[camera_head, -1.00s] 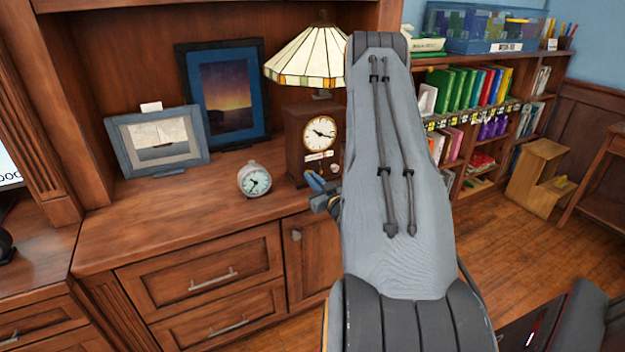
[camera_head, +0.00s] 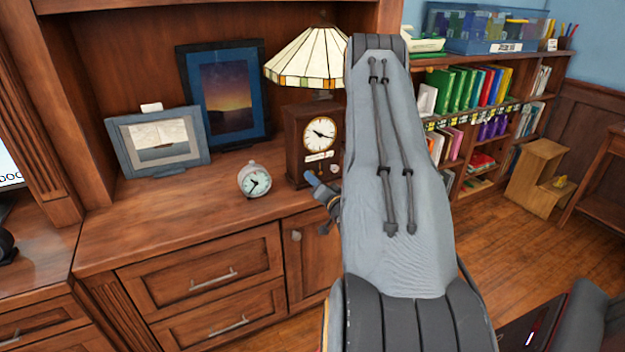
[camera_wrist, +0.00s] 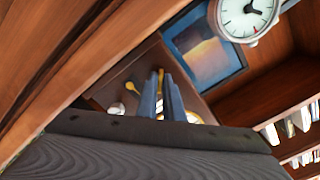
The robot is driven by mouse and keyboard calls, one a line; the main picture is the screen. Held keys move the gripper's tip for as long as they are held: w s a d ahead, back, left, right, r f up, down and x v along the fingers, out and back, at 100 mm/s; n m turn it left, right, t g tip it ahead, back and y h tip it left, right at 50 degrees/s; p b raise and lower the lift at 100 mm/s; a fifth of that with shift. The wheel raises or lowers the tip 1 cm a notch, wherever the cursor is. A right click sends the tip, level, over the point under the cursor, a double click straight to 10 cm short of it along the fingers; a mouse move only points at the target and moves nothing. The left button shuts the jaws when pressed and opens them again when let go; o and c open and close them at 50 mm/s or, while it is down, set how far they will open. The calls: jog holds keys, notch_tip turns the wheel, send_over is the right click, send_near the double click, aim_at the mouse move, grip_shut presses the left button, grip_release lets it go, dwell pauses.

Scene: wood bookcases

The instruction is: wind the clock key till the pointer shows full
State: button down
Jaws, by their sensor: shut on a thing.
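The wooden mantel clock (camera_head: 301,150) stands upright on the desk top, with a round white dial (camera_head: 320,132) and a small pale label strip (camera_head: 318,156) below it. My gripper (camera_head: 318,184) is at the clock's lower front, partly hidden by my arm. In the wrist view my blue gripper fingers (camera_wrist: 162,98) are close together at the dark clock front, shut on the key, which they mostly hide. A yellow metal piece (camera_wrist: 160,75) shows at their tips, and another yellow piece (camera_wrist: 131,87) lies to their left. I cannot read the pointer.
A small silver alarm clock (camera_head: 254,180) stands left of the mantel clock. A stained-glass lamp (camera_head: 306,58) is behind it, and two framed pictures, a sunset (camera_head: 225,95) and a boat (camera_head: 158,142), stand left. The desk's front left top is clear.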

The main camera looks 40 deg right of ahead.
jog(key=shift+m, duration=1.7)
jog(key=c, duration=1.9)
grip_release()
jog(key=shift+c, duration=0.2)
jog(key=shift+s, duration=0.1)
jog(key=b+v, duration=0.1)
jog(key=v, duration=0.6)
jog(key=shift+s, duration=0.35)
